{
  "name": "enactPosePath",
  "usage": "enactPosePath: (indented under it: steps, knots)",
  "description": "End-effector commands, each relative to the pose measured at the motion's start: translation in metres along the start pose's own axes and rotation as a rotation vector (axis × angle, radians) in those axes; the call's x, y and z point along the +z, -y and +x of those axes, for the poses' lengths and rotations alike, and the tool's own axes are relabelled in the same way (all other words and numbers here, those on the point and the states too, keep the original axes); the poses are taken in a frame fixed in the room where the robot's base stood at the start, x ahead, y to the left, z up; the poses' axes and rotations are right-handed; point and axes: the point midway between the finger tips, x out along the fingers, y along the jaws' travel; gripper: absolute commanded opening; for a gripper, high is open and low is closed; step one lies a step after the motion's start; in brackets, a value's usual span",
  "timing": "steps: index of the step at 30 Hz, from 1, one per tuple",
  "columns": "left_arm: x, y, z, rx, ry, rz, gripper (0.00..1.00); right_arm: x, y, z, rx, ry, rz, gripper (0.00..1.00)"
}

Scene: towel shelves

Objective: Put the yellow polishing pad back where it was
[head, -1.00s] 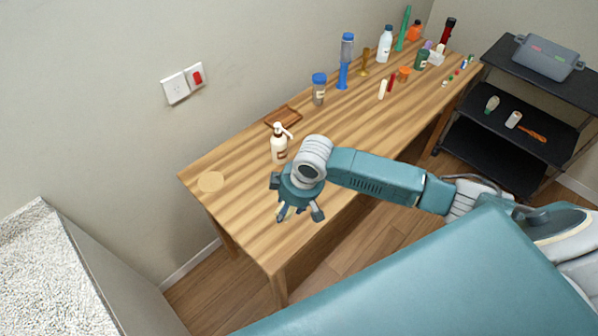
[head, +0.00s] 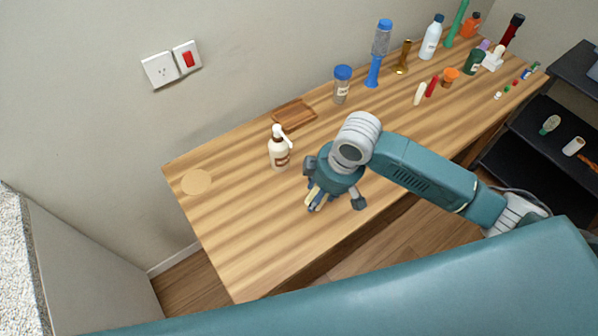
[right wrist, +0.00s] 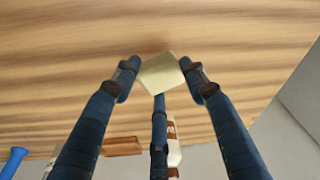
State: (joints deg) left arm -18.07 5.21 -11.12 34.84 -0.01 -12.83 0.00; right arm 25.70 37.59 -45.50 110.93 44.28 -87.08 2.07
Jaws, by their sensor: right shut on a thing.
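The yellow polishing pad (right wrist: 162,73) is a pale yellow block between the fingers of my right gripper (right wrist: 160,82) in the right wrist view. My right gripper (head: 333,201) is shut on it, over the front part of the wooden table, to the right of and in front of the pump bottle. In the head view the fingers mostly hide the pad; only a pale sliver (head: 312,197) shows. I cannot tell whether the pad touches the tabletop. A flat pale round disc (head: 196,182) lies near the table's left end. My left gripper is not in view.
The wooden table (head: 235,225) is clear around the disc and at front left. A white pump bottle (head: 279,153), a brown tray (head: 294,113) and a blue-lidded jar (head: 341,88) stand behind the gripper. Several bottles crowd the far right end. A black shelf (head: 520,150) stands at right.

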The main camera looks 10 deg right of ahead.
Motion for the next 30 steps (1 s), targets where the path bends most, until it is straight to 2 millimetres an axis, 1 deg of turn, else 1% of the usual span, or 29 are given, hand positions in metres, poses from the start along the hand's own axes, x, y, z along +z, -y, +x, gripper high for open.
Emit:
enactPosePath:
  steps: [1,4,6,9,11,13,17,21,24,30]
  knots:
    - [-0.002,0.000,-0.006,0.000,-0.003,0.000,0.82,-0.016,-0.006,0.000,0.000,-0.002,0.001,0.24]
    - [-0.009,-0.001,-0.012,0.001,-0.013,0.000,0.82,-0.039,-0.017,0.005,0.000,-0.001,0.001,0.24]
    - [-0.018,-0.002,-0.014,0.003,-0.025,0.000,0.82,-0.052,-0.024,0.009,0.001,-0.001,0.002,0.24]
    - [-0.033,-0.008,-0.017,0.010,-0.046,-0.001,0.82,-0.067,-0.031,0.014,0.001,0.001,0.001,0.24]
    - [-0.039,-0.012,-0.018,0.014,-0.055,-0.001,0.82,-0.072,-0.034,0.016,0.001,0.000,0.000,0.24]
    - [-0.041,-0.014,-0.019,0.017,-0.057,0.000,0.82,-0.076,-0.036,0.017,0.001,0.000,0.000,0.24]
    - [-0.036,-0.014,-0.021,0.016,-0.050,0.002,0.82,-0.086,-0.041,0.018,0.001,-0.001,0.001,0.24]
    - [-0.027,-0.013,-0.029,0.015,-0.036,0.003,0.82,-0.078,-0.040,0.041,-0.002,0.005,0.001,0.24]
    - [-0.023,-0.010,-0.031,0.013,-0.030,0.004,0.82,-0.077,-0.040,0.051,0.000,0.002,0.001,0.24]
    - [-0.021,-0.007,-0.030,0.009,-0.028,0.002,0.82,-0.076,-0.041,0.054,0.002,-0.001,0.000,0.24]
